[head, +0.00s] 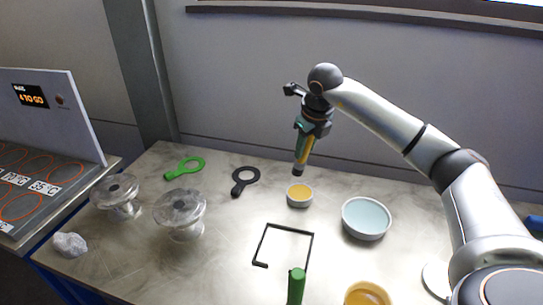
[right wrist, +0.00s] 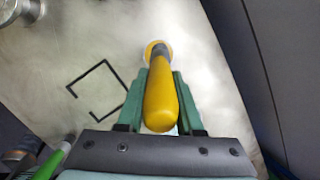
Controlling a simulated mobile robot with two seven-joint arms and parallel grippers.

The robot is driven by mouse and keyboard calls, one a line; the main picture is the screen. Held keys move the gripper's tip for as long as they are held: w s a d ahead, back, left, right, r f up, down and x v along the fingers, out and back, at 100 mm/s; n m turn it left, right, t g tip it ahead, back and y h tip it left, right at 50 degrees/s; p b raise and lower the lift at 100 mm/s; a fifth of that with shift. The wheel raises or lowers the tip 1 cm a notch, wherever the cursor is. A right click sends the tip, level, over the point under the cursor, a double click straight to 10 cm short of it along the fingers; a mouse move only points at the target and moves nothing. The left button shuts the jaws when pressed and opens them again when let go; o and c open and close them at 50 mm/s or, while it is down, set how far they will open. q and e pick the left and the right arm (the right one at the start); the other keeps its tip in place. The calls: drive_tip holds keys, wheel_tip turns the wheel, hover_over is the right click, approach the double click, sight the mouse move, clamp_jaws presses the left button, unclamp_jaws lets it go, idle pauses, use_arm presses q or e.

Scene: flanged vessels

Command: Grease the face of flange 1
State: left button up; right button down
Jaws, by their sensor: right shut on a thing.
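Two clear grey flanged vessels stand at the table's left: one farther left (head: 115,192) and one nearer the middle (head: 180,210). I cannot tell which carries flange 1. My right gripper (head: 309,134) is shut on a yellow-handled brush (head: 302,150), held upright with its dark tip down. The brush also shows between the green fingers in the right wrist view (right wrist: 160,95). Its tip is just above a small bowl of yellow grease (head: 299,195), apart from it in the head view. The bowl is partly hidden behind the brush in the wrist view. My left gripper is not in view.
A green ring tool (head: 187,167) and a black ring tool (head: 243,179) lie at the back. A pale blue bowl (head: 366,218), a yellow-filled bowl (head: 368,296), a thin black frame (head: 284,229) and a green handle (head: 296,287) are right and front. Crumpled clear material (head: 70,244) lies front left.

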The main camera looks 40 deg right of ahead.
drive_tip(key=shift+d, duration=0.65)
wheel_tip(320, 180, down, 6)
drive_tip(key=b, duration=0.5)
drive_tip(key=shift+s+f+b, duration=0.1)
drive_tip(key=shift+f+b, duration=0.45)
drive_tip(key=shift+f, duration=0.2)
idle(1.1)
drive_tip(key=shift+r, duration=0.1)
wheel_tip(320, 180, up, 7)
drive_tip(key=p, duration=0.6)
idle(0.8)
